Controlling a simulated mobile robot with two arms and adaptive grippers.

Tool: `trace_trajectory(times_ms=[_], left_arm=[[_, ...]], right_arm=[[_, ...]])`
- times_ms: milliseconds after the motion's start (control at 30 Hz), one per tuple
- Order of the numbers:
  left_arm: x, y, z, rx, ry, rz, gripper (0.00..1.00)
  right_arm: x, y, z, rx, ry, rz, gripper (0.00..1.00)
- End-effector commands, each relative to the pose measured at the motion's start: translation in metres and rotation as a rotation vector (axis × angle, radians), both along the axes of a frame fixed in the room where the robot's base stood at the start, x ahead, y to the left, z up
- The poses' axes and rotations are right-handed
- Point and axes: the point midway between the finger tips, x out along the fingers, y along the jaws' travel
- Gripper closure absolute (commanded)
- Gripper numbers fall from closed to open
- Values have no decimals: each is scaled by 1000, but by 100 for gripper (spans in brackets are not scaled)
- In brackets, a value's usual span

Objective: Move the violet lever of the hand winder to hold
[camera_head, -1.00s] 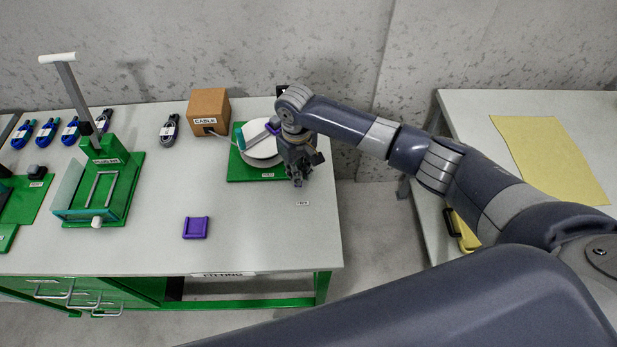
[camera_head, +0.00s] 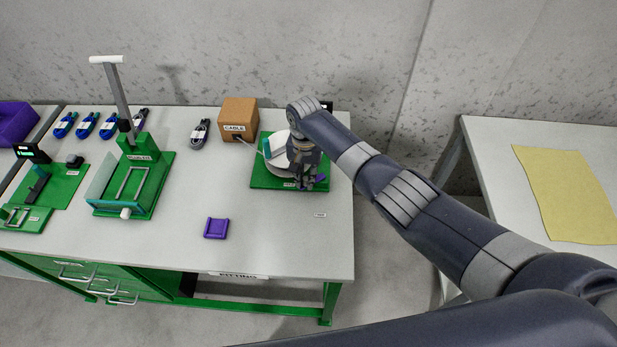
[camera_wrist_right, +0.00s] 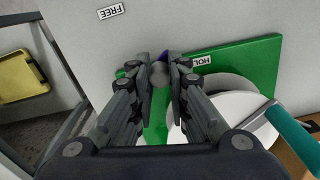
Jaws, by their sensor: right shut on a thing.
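The hand winder stands on a green base plate (camera_head: 262,180) at the right end of the bench, with a white reel (camera_wrist_right: 230,112) and a teal-handled crank (camera_wrist_right: 290,127). My right gripper (camera_head: 308,184) is low over the plate's front edge, shut on the lever. In the wrist view the right fingertips (camera_wrist_right: 161,75) close around the lever's grey, rounded end. A bit of the violet lever (camera_wrist_right: 163,57) shows just beyond them, beside the HOLD label (camera_wrist_right: 201,60). My fingers and wrist hide most of the lever. My left gripper is not in view.
A brown CABLE box (camera_head: 238,115) stands behind the winder at its left. A FREE label (camera_head: 320,215) lies on the bench in front. A violet holder (camera_head: 216,228), a green lever press (camera_head: 140,185) and several coiled cables (camera_head: 87,125) are to the left.

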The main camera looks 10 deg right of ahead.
Motion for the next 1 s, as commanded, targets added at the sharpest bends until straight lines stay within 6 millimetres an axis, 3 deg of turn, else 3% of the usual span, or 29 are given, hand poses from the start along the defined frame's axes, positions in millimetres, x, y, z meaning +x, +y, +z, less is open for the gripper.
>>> trace_trajectory(times_ms=[300, 833, 867, 900, 933, 1000], left_arm=[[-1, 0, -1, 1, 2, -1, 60], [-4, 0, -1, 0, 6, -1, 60], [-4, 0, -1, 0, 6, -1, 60], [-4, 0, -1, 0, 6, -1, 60], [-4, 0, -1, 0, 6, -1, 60], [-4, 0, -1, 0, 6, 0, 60]], right_arm=[[8, 2, 1, 0, -6, -112, 100], [10, 2, 2, 0, -9, -130, 100], [10, 2, 2, 0, -9, -130, 77], [10, 2, 2, 0, -9, -130, 68], [10, 2, 2, 1, -8, -130, 62], [9, 2, 1, 1, -8, -130, 62]])
